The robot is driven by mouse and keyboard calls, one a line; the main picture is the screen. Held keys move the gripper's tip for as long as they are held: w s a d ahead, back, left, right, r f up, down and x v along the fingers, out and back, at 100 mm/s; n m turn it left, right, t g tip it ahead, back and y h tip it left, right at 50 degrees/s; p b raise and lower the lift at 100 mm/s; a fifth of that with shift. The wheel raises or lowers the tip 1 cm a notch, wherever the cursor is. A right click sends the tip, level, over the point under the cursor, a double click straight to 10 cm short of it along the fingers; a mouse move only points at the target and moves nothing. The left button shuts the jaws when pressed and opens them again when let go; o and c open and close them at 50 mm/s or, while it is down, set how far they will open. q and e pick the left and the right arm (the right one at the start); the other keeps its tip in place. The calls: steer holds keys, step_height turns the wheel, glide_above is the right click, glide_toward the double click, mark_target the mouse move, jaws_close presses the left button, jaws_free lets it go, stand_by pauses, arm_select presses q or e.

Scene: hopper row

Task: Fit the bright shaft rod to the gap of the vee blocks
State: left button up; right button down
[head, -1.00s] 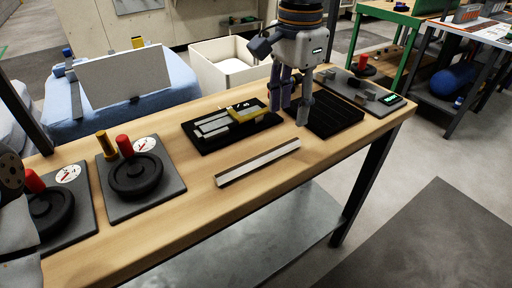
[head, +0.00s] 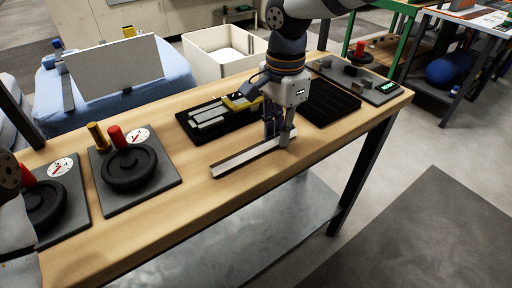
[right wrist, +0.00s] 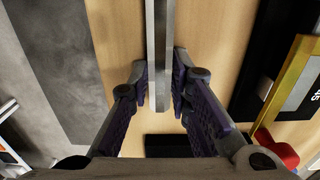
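The bright shaft rod (head: 240,160), a long pale bar, lies on the wooden bench. My right gripper (head: 279,139) points down over its right end. Only part of my left arm shows at the left edge.
A black tray (head: 196,137) with silver pieces and a yellow-handled tool lies behind the rod. A black ribbed tray (head: 328,103) lies between the gripper and the block plate. Handwheel plates (head: 165,182) fill the bench's left. Bare wood (head: 200,205) lies in front of the rod.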

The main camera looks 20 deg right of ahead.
step_height(320, 180, up, 3)
steer(key=shift+w+r, duration=0.1)
steer(key=shift+r, duration=0.1)
arm_select(q)
steer(key=shift+w+r+t+p, duration=0.5)
steer(key=shift+w+r+p, duration=0.3)
steer(key=shift+w+r, duration=0.25)
arm_select(e)
steer(key=s+a+r, duration=0.2)
steer(key=s+r, duration=0.2)
steer(key=s, duration=0.2)
steer(key=s+a+r, duration=0.3)
steer(key=s+r, duration=0.2)
steer(key=s, duration=0.2)
steer(key=shift+a+r, duration=0.3)
arm_select(q)
steer(key=shift+w, duration=0.1)
arm_select(e)
steer(key=shift+f, duration=0.1)
